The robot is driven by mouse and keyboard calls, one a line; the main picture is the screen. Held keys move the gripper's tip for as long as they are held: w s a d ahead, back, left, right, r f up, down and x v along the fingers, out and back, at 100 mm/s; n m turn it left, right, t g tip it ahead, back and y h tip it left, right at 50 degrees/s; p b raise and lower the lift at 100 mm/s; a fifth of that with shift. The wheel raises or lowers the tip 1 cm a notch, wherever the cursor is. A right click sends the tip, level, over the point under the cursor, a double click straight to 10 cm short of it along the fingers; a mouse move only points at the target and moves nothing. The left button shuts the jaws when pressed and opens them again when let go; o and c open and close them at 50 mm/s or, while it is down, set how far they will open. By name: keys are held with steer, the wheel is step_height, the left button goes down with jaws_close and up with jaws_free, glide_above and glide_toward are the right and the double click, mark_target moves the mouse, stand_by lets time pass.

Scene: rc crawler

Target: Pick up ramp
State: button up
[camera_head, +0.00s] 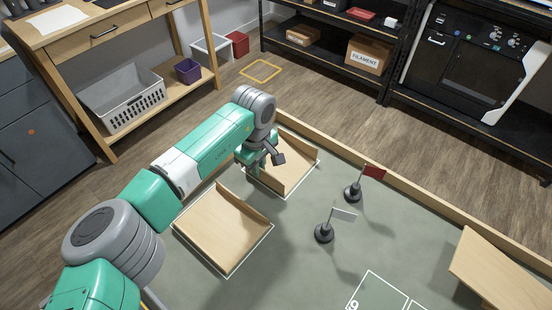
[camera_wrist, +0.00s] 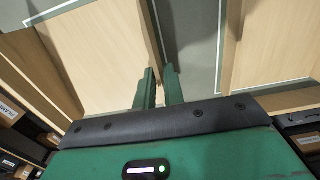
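The back wooden ramp (camera_head: 296,172) stands in a white-outlined square on the green-grey mat, with a low wall along its side. In the wrist view this ramp (camera_wrist: 100,50) fills the left, its side wall (camera_wrist: 153,35) running down to my fingertips. My gripper (camera_wrist: 159,70) has its two green fingers close together at that wall; whether they press on it or stand just around it is unclear. In the head view my gripper (camera_head: 254,163) is at the ramp's left end, partly hidden by my wrist. The ramp rests on the mat.
A second wooden ramp (camera_head: 222,228) lies close by in its own outline, and a sloped wooden board (camera_head: 497,272) stands at right. A red flag (camera_head: 374,170) and a white flag (camera_head: 344,215) stand on dark bases. A wooden border (camera_head: 415,197) edges the mat.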

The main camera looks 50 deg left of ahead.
jaws_close()
step_height(320, 180, up, 10)
steer(key=p, duration=0.1)
